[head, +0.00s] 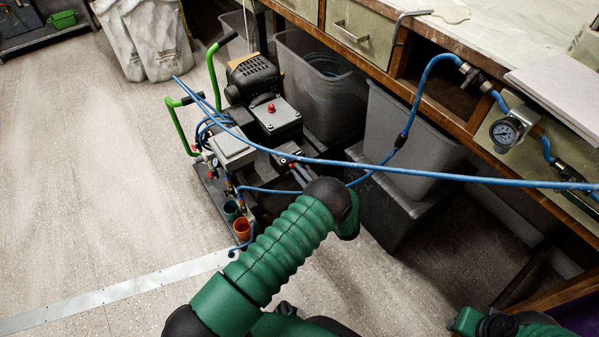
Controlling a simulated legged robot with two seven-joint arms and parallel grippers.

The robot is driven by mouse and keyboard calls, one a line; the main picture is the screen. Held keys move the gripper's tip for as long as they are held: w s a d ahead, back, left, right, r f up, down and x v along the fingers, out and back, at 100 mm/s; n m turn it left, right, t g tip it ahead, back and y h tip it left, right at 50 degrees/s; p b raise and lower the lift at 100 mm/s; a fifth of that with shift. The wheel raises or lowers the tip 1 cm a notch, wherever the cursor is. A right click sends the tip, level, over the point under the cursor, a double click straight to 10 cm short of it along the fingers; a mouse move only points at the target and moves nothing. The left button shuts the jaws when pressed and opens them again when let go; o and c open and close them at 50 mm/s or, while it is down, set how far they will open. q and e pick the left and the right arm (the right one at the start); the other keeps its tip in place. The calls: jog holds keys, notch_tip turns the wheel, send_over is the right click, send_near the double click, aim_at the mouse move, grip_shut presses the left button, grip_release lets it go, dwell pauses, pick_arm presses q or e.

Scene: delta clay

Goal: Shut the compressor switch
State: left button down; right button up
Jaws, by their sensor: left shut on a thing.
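The compressor (253,80) stands on the floor at centre left, with a black motor, green handles and grey boxes. One grey box carries a red knob (271,107). The compressor switch (289,157) looks like a small dark part at the unit's near right side. My left arm reaches up from the bottom, and its wrist hides part of this area. My left gripper (300,172) is at the switch, with its narrow jaws shut on it; the contact itself is small and hard to make out. My right gripper is out of view; only part of that arm shows at the bottom right.
A blue hose (440,175) crosses just above the left wrist. Grey bins (405,135) stand under the wooden workbench (450,105) at right. A pressure gauge (506,133) hangs on the bench front. The floor (100,190) at left is clear.

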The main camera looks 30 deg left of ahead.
pick_arm(q)
jog(key=shift+d+f, duration=0.1)
jog(key=c, duration=1.5)
grip_release()
jog(key=p+v, duration=0.5)
jog(key=v, duration=1.2)
jog(key=shift+w, duration=0.1)
